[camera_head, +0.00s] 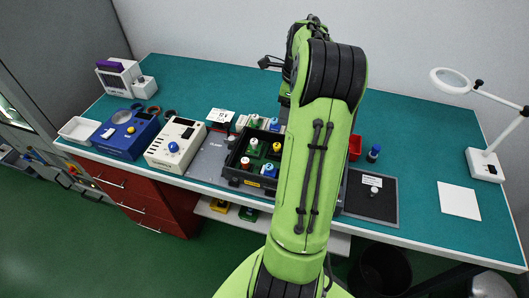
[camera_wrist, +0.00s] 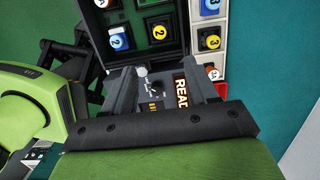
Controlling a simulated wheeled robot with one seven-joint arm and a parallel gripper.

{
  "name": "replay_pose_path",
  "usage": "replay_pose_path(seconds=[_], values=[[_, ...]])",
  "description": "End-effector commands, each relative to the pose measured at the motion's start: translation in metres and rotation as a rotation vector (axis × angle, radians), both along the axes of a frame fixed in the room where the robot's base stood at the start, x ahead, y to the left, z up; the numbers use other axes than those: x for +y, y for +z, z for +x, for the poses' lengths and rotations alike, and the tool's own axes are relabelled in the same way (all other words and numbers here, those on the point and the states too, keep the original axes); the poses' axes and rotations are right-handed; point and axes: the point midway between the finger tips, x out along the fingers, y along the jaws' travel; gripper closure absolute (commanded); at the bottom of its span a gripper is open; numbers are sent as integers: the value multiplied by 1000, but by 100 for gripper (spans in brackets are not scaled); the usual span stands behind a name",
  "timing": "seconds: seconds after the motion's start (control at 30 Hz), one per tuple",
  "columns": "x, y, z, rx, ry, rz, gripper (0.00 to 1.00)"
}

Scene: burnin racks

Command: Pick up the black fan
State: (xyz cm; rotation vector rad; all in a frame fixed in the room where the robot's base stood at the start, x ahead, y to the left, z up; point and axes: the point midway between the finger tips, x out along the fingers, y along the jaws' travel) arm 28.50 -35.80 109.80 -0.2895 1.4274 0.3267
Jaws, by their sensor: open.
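I cannot make out a black fan in either view; part of the bench is hidden behind my arm. My gripper (camera_wrist: 163,72) shows in the wrist view with its two grey fingers apart. Between and beyond them is a dark unit with a round knob (camera_wrist: 156,90) and a sign reading "READ..." (camera_wrist: 181,88), partly covered by a finger. I see nothing clearly held. In the head view my green arm hides the gripper.
A black tray (camera_head: 233,158) holds several small blocks with coloured, numbered caps. A blue instrument (camera_head: 122,133) and a cream instrument (camera_head: 174,145) stand to its left. A dark mat (camera_head: 378,207), white card (camera_head: 459,201) and magnifier lamp (camera_head: 484,164) are at right.

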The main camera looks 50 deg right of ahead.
Motion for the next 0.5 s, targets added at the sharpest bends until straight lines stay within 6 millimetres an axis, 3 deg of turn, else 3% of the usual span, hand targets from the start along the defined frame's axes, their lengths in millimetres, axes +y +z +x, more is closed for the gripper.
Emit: replay_pose_path(seconds=[0.1, 0.3, 0.5], values=[[3, -34, 3, 4, 5, 5, 42], [5, -80, 9, 2, 5, 3, 42], [7, -104, 13, 2, 7, 2, 42]])
